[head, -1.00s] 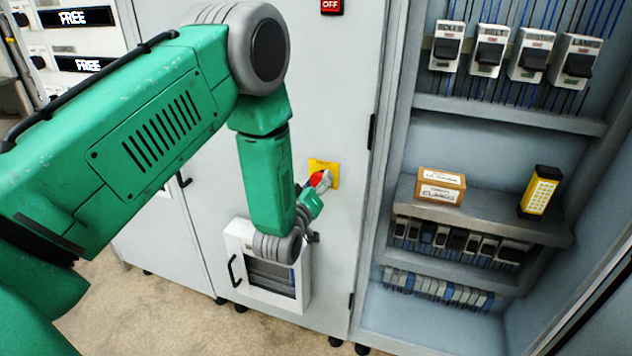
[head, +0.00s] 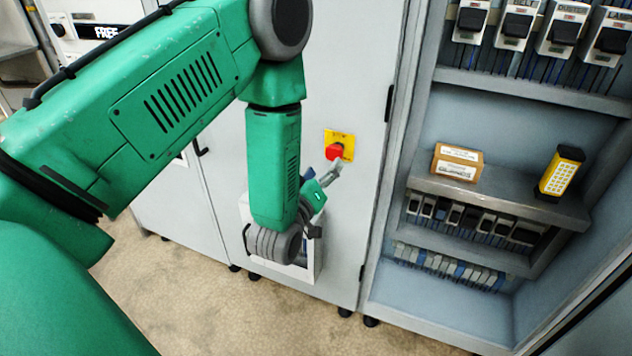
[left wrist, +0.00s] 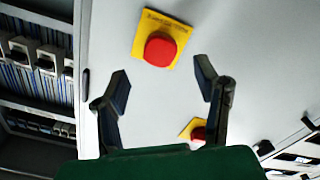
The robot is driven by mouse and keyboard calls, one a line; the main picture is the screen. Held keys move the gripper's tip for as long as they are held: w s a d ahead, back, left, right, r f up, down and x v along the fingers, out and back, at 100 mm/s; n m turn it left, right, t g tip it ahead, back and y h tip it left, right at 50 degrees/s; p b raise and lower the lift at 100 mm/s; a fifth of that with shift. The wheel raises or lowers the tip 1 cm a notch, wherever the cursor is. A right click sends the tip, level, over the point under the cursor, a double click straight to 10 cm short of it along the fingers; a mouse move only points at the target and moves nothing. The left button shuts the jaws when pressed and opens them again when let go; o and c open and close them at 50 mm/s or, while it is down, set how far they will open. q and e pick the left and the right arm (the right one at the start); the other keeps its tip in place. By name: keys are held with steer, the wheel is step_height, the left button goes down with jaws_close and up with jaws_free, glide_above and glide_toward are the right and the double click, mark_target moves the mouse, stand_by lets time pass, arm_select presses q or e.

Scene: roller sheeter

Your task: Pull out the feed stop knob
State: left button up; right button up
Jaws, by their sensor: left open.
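A red knob (head: 334,151) on a yellow plate (head: 342,137) sits on the grey cabinet door in the head view. In the left wrist view a red knob (left wrist: 160,49) on a yellow plate is large, beyond the fingertips. A second, smaller red knob (left wrist: 198,133) on yellow shows lower down there. I cannot read which is the feed stop. My left gripper (head: 328,178) is just below the knob in the head view. Its fingers (left wrist: 163,84) are spread and empty in the wrist view, apart from the large knob. My right gripper is out of view.
A white box with a window (head: 246,212) is on the door, partly behind my left arm. The floor below is clear.

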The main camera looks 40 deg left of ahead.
arm_select(q)
steer(key=v, duration=0.5)
steer(key=shift+s+d, duration=0.1)
steer(key=shift+d, duration=0.05)
steer(key=shift+d, duration=0.1)
steer(key=s+d+f+m+g+h, duration=0.3)
steer(key=s+f+m+g, duration=0.15)
steer(key=f, duration=0.65)
steer(key=s+d+f+m+g, duration=0.1)
steer(key=s+f+g, duration=0.2)
steer(key=s, duration=0.4)
steer(key=s+f+m+g+h, duration=0.1)
steer(key=s+f+g, duration=0.3)
steer(key=s, duration=0.4)
steer(key=s+d+f+m+g, duration=0.1)
steer(key=s+f+m+g, duration=0.2)
steer(key=s+g, duration=0.2)
steer(key=s, duration=0.2)
steer(key=shift+s+d+f, duration=0.3)
steer(key=shift+d, duration=0.1)
